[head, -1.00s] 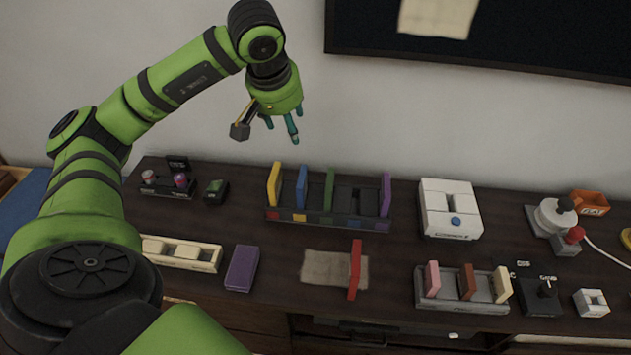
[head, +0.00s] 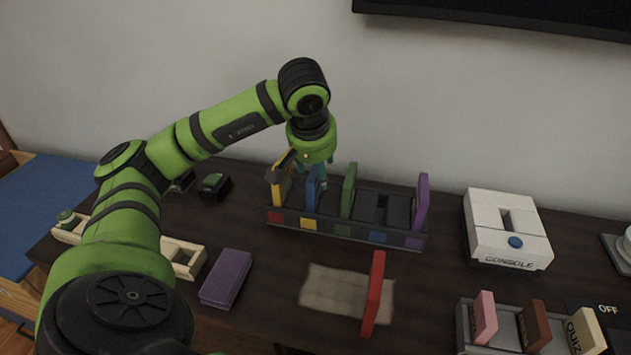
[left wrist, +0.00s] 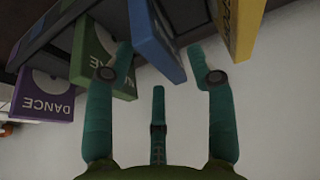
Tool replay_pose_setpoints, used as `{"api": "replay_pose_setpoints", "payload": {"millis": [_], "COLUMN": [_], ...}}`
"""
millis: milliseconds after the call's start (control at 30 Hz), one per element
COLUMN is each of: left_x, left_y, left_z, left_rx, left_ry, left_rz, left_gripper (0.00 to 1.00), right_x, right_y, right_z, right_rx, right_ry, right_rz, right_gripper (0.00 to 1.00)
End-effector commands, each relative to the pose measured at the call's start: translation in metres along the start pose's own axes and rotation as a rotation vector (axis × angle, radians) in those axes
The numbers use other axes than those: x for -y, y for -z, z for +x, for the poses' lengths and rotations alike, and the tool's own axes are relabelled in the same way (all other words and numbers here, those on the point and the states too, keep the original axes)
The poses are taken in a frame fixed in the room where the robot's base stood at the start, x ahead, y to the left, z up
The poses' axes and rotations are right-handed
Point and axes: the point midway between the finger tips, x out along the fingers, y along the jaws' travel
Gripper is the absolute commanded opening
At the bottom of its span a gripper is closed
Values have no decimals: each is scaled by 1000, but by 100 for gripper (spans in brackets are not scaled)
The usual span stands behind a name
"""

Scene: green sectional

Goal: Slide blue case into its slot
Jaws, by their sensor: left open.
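The blue case (head: 311,188) stands upright in the rack (head: 335,229), in the slot with the yellow label. It also shows in the left wrist view (left wrist: 157,42). My left gripper (head: 318,182) is above and behind it, open. In the left wrist view the fingertips of the left gripper (left wrist: 160,75) are spread on either side of the case's end; I cannot tell if they touch it. The blue-labelled slot (head: 378,237) holds no upright case. My right gripper is not in view.
The yellow case (head: 281,186), green case (head: 348,190) and purple case (head: 421,203) stand in the same rack. The red case (head: 373,293) stands on a beige mat (head: 330,291) in front. A purple box (head: 226,279) lies left. A white console (head: 507,229) is right.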

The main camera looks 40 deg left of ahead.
Motion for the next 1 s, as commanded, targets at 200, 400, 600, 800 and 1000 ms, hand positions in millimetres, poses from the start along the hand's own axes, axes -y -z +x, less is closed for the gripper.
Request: {"api": "replay_pose_setpoints", "payload": {"millis": [200,400,600,800,1000], "left_x": [2,2,2,2,2], "left_y": [-2,0,0,0,0], "left_z": [33,49,49,49,49], "left_rx": [4,1,0,0,0], "left_ry": [0,0,-1,-1,-1], "left_rz": [0,1,2,1,1], "left_gripper": [56,56,56,0,0], "right_x": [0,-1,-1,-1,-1], "right_y": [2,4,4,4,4], "right_z": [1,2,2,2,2], "right_rx": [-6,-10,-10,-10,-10], "right_ry": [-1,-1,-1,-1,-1], "right_rz": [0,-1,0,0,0], "right_gripper": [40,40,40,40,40]}}
